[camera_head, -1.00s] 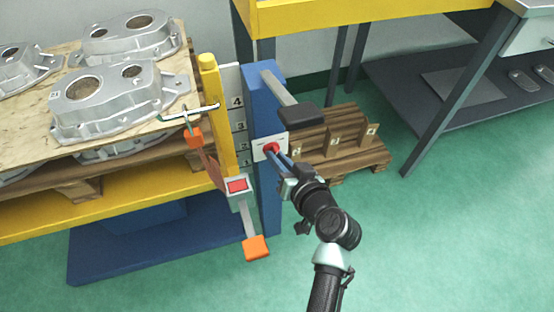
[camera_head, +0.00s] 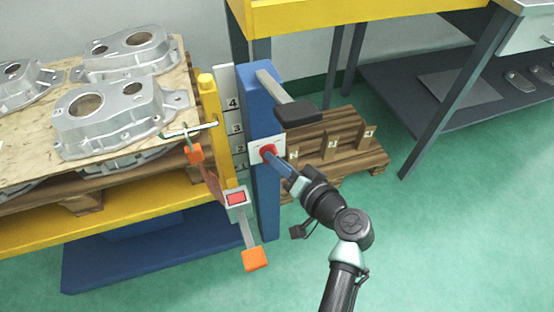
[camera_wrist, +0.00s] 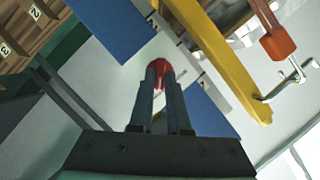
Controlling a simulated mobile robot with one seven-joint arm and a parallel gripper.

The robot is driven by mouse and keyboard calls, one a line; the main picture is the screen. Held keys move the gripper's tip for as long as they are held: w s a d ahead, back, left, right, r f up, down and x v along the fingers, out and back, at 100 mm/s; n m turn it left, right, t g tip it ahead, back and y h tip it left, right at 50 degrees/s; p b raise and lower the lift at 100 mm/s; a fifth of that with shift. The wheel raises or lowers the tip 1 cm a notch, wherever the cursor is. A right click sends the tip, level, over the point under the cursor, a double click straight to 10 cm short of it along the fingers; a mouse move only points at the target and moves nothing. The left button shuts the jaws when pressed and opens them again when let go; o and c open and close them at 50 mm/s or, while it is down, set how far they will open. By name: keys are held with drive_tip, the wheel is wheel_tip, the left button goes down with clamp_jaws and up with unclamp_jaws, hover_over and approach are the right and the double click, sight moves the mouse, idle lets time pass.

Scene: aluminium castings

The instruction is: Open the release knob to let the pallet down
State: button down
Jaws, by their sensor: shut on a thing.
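The red release knob (camera_head: 267,151) sits on a white plate (camera_head: 258,158) on the blue column (camera_head: 262,200). My gripper (camera_head: 275,160) is at the knob with its fingers closed on it. In the wrist view the red knob (camera_wrist: 158,72) shows between the two fingertips of my gripper (camera_wrist: 158,82), which hide part of it. The pallet (camera_head: 80,199) carries several aluminium castings (camera_head: 110,118) on a wooden board and rests on the yellow lift table (camera_head: 100,222).
A number scale (camera_head: 233,118) runs beside the column. A black-ended lever (camera_head: 296,112) sticks out above the knob. Orange-tipped handles (camera_head: 255,258) and a red-button box (camera_head: 236,198) are at the left. Another wooden pallet (camera_head: 340,148) lies behind. The green floor at the lower right is clear.

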drive_tip(key=shift+f, duration=0.1)
drive_tip(key=c, duration=0.9)
unclamp_jaws()
drive_tip(key=p+v, duration=0.3)
drive_tip(key=v, duration=1)
drive_tip(key=shift+s, duration=0.1)
